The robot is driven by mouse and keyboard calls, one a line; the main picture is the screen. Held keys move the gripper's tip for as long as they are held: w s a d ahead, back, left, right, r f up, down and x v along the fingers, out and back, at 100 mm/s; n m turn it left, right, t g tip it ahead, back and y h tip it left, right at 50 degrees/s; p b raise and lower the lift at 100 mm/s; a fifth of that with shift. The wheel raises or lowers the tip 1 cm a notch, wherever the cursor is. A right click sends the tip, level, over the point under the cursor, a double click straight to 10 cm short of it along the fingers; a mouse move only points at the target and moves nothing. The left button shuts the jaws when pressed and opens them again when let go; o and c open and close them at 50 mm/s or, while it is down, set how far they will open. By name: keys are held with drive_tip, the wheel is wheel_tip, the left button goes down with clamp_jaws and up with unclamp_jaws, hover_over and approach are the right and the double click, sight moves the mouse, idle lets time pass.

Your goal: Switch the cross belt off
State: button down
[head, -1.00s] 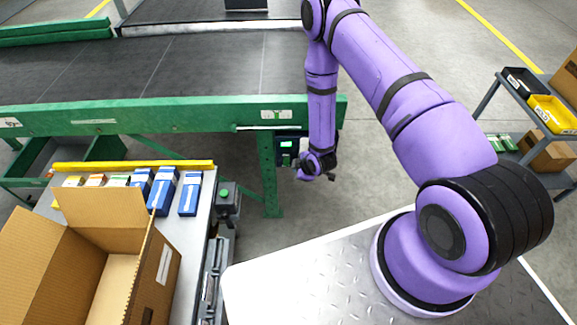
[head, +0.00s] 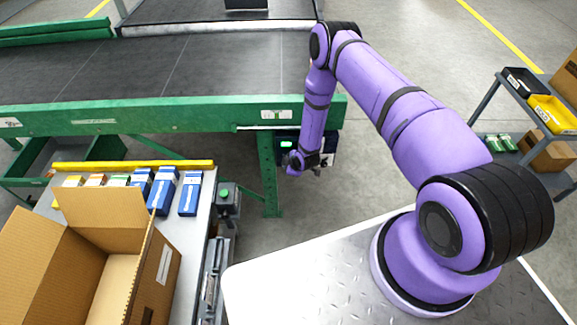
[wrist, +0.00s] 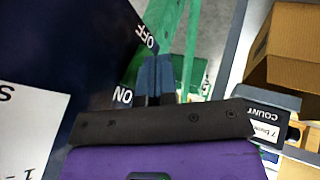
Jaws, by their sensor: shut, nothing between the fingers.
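The dark control box (head: 286,146) hangs under the green belt frame, with a small lit green spot on its face. My gripper (head: 308,168) is beside the box, and my wrist hides part of it. In the wrist view the dark blue panel (wrist: 85,45) fills the left side, with the white words OFF and ON. My gripper's blue-grey fingers (wrist: 155,75) are shut and empty, at the panel's edge between the two words. The switch lever itself cannot be made out, and whether the fingers touch it cannot be told.
The green belt frame (head: 200,114) and its leg (head: 268,180) are close to my wrist. An open carton (head: 150,270) and several blue boxes (head: 190,193) stand on a table at left. A small box with a green button (head: 225,195) is at its edge.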

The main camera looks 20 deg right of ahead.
drive_tip(key=shift+w, duration=0.2)
drive_tip(key=shift+w+d+f, duration=0.15)
drive_tip(key=shift+w, duration=0.05)
drive_tip(key=shift+r, duration=0.85)
drive_tip(key=shift+w, duration=0.1)
idle(0.3)
